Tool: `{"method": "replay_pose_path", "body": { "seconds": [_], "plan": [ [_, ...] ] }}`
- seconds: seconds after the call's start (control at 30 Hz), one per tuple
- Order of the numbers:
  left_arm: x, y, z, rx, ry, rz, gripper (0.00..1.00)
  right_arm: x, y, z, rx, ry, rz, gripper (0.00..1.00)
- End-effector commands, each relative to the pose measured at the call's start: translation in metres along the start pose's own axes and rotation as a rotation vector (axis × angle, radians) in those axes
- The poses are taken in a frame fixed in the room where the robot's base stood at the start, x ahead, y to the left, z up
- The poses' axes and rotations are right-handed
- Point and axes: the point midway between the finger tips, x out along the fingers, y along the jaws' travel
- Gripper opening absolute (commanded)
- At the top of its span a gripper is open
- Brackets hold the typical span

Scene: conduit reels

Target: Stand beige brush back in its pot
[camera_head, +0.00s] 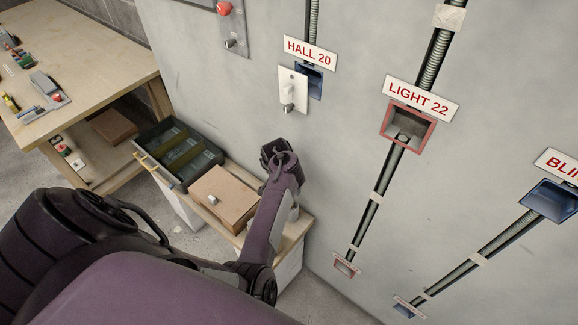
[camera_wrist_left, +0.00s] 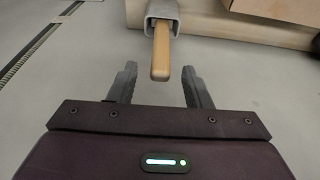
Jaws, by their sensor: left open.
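The beige brush (camera_wrist_left: 161,58) shows in the left wrist view as a wooden handle sticking out of a grey pot (camera_wrist_left: 152,12) towards my left gripper. Its bristle end is hidden in the pot. My left gripper (camera_wrist_left: 161,88) is open, with one finger on each side of the line of the handle. The handle's end lies near the level of the fingertips, and I see no contact. In the head view my left arm covers most of this spot, and a small grey part, likely the pot (camera_head: 294,213), shows beside it. My right gripper is not in view.
A cardboard box (camera_head: 224,197) and a dark divided tray (camera_head: 178,152) stand on the low bench against the wall. The wall carries a switch (camera_head: 292,90), labelled boxes and conduits. A wooden workbench (camera_head: 75,60) stands at the left. Grey floor lies between.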

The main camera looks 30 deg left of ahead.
Motion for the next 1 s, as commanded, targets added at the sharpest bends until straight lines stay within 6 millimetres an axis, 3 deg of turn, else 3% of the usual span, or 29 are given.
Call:
{"method": "replay_pose_path", "body": {
  "seconds": [0.2, 0.6, 1.0],
  "plan": [
    [-0.006, -0.001, 0.000, 0.001, 0.000, -0.002, 0.45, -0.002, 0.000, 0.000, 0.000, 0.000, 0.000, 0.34],
    [-0.068, -0.002, 0.000, 0.000, 0.001, -0.004, 0.45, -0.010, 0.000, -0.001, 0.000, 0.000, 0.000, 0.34],
    [-0.079, 0.000, 0.002, 0.000, -0.001, -0.004, 0.45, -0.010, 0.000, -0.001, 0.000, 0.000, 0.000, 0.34]
  ]
}}
